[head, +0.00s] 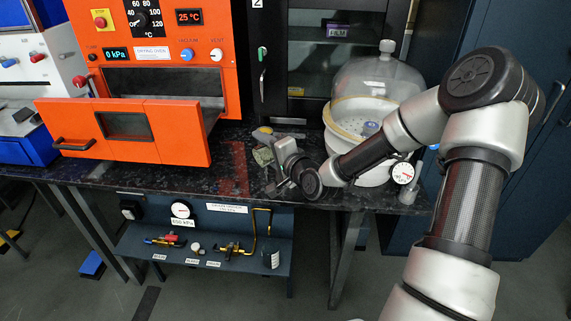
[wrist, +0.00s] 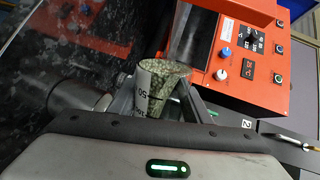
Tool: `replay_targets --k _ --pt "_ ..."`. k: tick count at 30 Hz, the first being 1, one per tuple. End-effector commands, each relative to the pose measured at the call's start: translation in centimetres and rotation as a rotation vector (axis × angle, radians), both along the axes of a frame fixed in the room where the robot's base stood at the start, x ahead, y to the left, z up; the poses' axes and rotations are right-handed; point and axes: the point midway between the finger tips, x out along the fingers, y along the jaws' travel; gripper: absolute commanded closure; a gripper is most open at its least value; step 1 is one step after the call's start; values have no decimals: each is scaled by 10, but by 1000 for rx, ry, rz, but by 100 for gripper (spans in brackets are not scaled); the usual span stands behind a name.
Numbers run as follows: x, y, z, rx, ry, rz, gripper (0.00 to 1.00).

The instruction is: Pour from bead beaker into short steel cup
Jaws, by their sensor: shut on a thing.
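The bead beaker (wrist: 158,88) is a clear vessel with dark volume marks, holding pale greenish beads. It sits between the two fingers of my gripper (wrist: 160,105), which is shut on it, and it looks tilted in the wrist view. In the head view my gripper (head: 270,168) is over the dark bench, and the beaker (head: 262,156) shows as a small greenish patch.
The orange drying oven (head: 150,60) has its front door (head: 125,130) pulled open, left of my gripper. A glass-domed desiccator (head: 375,100) stands right, close to my arm. The dark speckled bench top (head: 225,165) is bare between the oven door and my gripper.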

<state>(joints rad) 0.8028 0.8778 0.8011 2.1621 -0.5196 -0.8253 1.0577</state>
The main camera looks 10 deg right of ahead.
Motion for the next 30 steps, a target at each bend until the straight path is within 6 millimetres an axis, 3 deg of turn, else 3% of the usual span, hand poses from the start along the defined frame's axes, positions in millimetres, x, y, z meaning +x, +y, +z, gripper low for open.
replay_targets --k 30 --pt "1 -1 -2 52 22 -1 82"
